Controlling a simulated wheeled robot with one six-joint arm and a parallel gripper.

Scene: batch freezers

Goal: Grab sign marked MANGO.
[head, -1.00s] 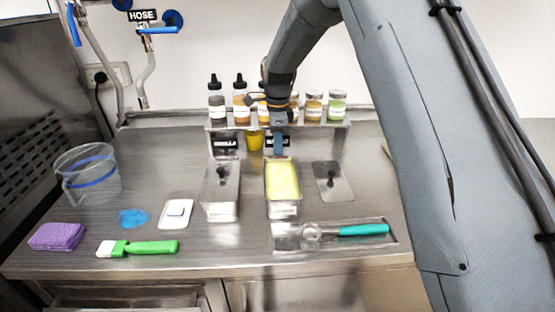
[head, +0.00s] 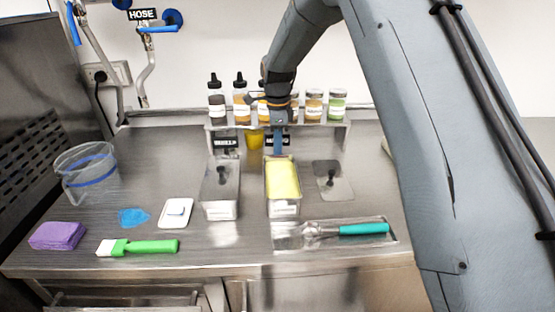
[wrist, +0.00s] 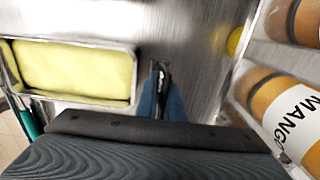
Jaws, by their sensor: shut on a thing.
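My gripper (head: 278,146) points down behind the tub of yellow ice cream (head: 283,182), in front of the bottle shelf. In the wrist view my gripper (wrist: 163,92) has its blue fingers closed together on a thin dark thing seen edge-on. A small black sign (head: 286,141) shows beside the fingers in the head view. The fingers cover part of it and its lettering cannot be read. A second black sign (head: 226,142) stands to the left, behind the lidded tub (head: 221,188).
The shelf (head: 340,127) with several bottles and jars is close behind my gripper. A lid (head: 333,180) lies right of the yellow tub. A scoop (head: 355,230) in a tray, a green brush (head: 138,247), a purple sponge (head: 57,236) and a clear bucket (head: 86,173) occupy the counter.

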